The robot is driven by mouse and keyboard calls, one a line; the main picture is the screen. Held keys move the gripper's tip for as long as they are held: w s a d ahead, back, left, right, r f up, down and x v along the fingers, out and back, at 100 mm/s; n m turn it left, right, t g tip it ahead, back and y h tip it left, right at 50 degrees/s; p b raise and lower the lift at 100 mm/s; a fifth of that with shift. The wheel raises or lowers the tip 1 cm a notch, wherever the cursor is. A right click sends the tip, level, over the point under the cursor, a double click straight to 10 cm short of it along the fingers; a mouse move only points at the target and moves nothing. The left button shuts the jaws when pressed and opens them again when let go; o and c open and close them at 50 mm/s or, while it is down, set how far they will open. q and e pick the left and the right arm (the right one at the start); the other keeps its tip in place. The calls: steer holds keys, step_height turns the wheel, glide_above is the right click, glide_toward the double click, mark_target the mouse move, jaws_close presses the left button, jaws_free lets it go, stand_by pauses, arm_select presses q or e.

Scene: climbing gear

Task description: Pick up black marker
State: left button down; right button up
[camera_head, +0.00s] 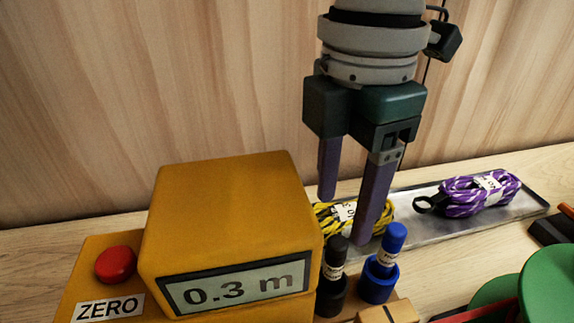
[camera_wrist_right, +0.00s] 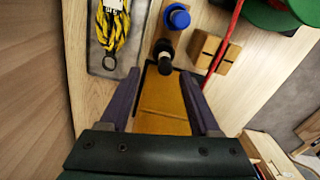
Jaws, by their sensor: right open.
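The black marker (camera_head: 335,257) stands upright in a black holder (camera_head: 331,296) beside the yellow box, in the head view. In the right wrist view the black marker (camera_wrist_right: 164,54) shows beyond the fingertips, roughly in line with the gap between them. My right gripper (camera_head: 343,218) is open and empty, fingers pointing down, above and behind the marker. Its fingers also show in the right wrist view (camera_wrist_right: 158,85). My left gripper is in neither view.
A blue marker (camera_head: 393,242) stands in a blue holder (camera_head: 378,281) just right of the black one. The yellow measuring box (camera_head: 228,215) reads 0.3 m and stands close on the left. A metal tray (camera_head: 410,208) behind holds yellow rope (camera_head: 376,212) and purple rope (camera_head: 480,194).

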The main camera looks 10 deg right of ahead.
mark_target(334, 263)
steer(key=f, duration=0.3)
steer(key=shift+s+f, duration=0.35)
steer(key=shift+f, duration=0.05)
steer(key=f, duration=0.5)
steer(key=shift+s+a+f, duration=0.15)
steer(key=shift+a+f, duration=0.05)
steer(key=shift+f, duration=0.05)
jaws_close()
